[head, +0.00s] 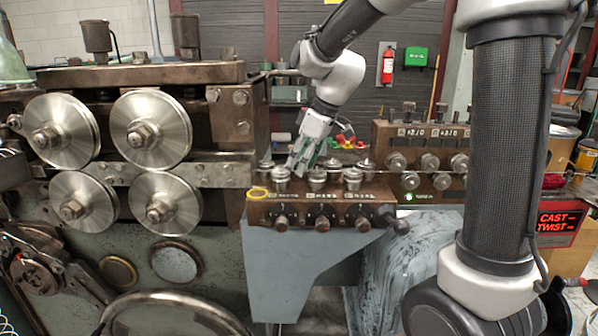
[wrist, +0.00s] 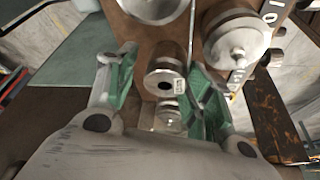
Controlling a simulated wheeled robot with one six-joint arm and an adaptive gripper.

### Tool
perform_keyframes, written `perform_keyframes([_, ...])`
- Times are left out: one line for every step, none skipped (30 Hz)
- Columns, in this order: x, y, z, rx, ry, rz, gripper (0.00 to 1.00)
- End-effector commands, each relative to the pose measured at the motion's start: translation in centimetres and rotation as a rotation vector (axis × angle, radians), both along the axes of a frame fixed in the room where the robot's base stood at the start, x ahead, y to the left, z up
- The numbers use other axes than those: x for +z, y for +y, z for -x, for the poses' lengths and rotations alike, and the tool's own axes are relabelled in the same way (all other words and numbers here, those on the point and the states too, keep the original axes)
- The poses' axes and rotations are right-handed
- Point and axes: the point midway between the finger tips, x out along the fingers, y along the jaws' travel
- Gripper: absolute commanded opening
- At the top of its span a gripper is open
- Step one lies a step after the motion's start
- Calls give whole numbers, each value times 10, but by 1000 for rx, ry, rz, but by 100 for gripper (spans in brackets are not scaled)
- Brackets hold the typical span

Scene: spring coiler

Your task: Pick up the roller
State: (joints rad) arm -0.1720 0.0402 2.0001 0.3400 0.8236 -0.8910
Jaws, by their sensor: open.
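Several steel rollers stand in a row on the brown block in the head view, among them a left one (head: 281,174), a middle one (head: 317,176) and a right one (head: 352,176). My gripper (head: 301,166) points down just above and behind the left and middle ones. In the wrist view, my gripper (wrist: 161,62) is open, with green pads on both fingers. A small steel roller (wrist: 163,82) with a dark centre hole shows between the fingers, with a gap to the left finger. I cannot tell whether the right finger touches it. I cannot tell which roller the task means.
A larger roller (wrist: 232,40) stands close to the right finger. A brown block (head: 425,150) with knobs rises to the right of the row. Large steel discs (head: 150,128) fill the machine's left side.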

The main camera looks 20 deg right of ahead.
Motion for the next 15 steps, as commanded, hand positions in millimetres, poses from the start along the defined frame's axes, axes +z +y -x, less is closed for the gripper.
perform_keyframes([-3,1,-1,0,-1,1,52])
perform_keyframes([-4,1,-1,0,-1,0,52])
perform_keyframes([-4,1,-1,-1,-2,0,52])
perform_keyframes([-4,1,-2,-1,-2,0,52])
perform_keyframes([-4,1,-1,-1,-2,0,52])
perform_keyframes([-4,1,-1,-2,-2,0,52])
perform_keyframes([-4,1,-1,-2,-2,0,52])
perform_keyframes([-4,1,-1,-2,-2,0,52])
perform_keyframes([-4,1,-1,-2,-2,0,44])
perform_keyframes([-4,1,-1,-2,-2,0,39])
perform_keyframes([-4,1,-1,-2,-2,0,33])
perform_keyframes([-4,1,-1,-2,-2,0,26])
perform_keyframes([-4,1,-1,-2,-2,0,21])
perform_keyframes([-4,1,-1,-2,-2,1,15])
perform_keyframes([-4,1,-2,-2,-2,1,8])
